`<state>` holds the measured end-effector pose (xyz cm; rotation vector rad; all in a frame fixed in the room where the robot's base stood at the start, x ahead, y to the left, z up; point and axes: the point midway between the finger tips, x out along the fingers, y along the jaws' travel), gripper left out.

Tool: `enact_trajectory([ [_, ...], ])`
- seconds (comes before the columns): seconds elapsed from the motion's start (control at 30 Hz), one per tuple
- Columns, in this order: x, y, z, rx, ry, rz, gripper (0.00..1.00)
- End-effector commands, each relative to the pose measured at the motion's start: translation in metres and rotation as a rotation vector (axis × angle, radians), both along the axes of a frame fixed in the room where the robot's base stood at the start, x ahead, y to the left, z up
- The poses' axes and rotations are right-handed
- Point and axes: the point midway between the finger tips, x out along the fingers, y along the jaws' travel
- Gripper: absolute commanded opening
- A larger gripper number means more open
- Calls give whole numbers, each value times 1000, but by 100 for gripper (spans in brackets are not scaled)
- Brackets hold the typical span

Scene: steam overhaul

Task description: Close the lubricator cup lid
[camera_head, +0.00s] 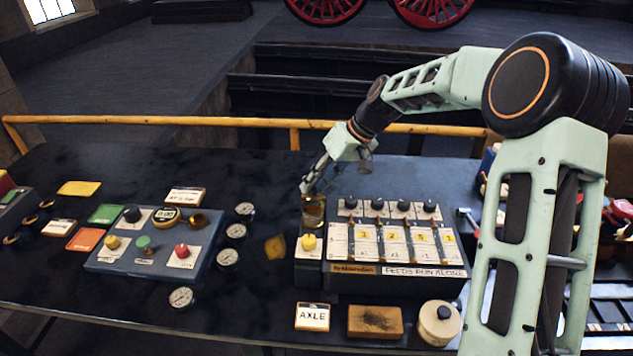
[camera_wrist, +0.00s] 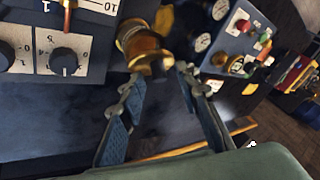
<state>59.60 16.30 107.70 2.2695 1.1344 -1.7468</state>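The lubricator cup (camera_head: 314,212), amber glass and brass, stands at the back left corner of the dark lubricator box (camera_head: 400,285). In the wrist view the brass cup (camera_wrist: 140,44) shows just beyond the fingertips, with a rounded brass part close to the gap between them. I cannot tell which part is the lid or how it is set. My gripper (camera_head: 308,186) is right above the cup, tilted down toward it. In the wrist view my gripper (camera_wrist: 160,74) has its two fingers apart, with nothing clearly held. Contact with the cup cannot be made out.
The box carries several black knobs (camera_head: 403,206) and a yellow button (camera_head: 309,242). Gauges (camera_head: 237,231) and a blue button panel (camera_head: 150,262) lie to the left. An AXLE card (camera_head: 312,317), a brown block (camera_head: 375,321) and a round tin (camera_head: 439,322) lie in front. A yellow rail (camera_head: 200,121) runs behind.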

Motion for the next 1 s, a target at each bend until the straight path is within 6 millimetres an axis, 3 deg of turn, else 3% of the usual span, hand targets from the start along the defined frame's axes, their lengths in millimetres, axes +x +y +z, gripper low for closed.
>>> enact_trajectory([
  [0.3,0,1,-3,0,0,0,30],
  [0.6,0,1,-2,0,0,0,0],
  [1.0,-2,1,-7,-2,-27,0,0],
])
